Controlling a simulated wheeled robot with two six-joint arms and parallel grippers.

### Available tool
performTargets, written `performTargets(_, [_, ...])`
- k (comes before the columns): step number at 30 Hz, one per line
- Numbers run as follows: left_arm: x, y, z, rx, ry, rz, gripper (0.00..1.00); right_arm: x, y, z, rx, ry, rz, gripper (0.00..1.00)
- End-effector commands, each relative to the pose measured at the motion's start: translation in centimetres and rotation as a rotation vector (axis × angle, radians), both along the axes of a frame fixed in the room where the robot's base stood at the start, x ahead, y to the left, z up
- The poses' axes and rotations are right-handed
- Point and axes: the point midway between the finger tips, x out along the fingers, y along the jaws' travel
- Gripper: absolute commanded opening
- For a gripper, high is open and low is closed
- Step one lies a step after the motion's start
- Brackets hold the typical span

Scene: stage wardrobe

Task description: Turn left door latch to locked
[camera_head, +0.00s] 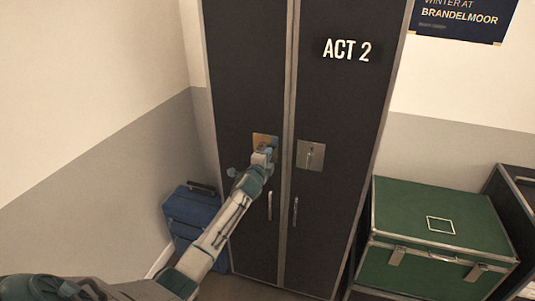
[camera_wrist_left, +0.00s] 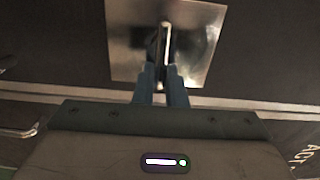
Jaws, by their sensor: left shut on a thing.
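The tall black wardrobe has a left door (camera_head: 245,75) and a right door (camera_head: 340,90). The left latch has a square metal plate (camera_head: 262,138), partly hidden in the head view by my left gripper (camera_head: 263,152). In the left wrist view the plate (camera_wrist_left: 122,30) is at top centre. Its slim latch lever (camera_wrist_left: 165,38) looks roughly at right angles to the door seam there. The fingers of my left gripper (camera_wrist_left: 160,82) are shut on the lever's near end. The head view does not show the lever's angle clearly. My right gripper is not in view.
The right door has its own latch plate (camera_head: 311,155) with an upright lever. Door handles (camera_head: 295,211) hang below. A blue case (camera_head: 190,215) stands at left by the wall. A green trunk (camera_head: 435,225) stands at right, beside a dark case (camera_head: 517,200).

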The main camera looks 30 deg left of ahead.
Motion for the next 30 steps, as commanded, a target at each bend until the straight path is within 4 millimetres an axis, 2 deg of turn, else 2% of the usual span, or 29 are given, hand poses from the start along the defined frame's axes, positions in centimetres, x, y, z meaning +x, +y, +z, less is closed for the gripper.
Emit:
performTargets(17, [-0.04,0.07,-0.16,0.028,0.009,0.001,0.0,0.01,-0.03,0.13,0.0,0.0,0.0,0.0])
performTargets(18, [-0.04,0.08,-0.15,0.028,0.009,0.001,0.19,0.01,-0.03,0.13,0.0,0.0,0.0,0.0])
performTargets(20, [-0.03,0.07,-0.13,0.028,0.008,0.001,0.31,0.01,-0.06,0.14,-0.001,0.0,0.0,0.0])
performTargets(30, [-0.16,0.0,-0.08,0.026,0.006,0.0,0.33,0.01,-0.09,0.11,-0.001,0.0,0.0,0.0])
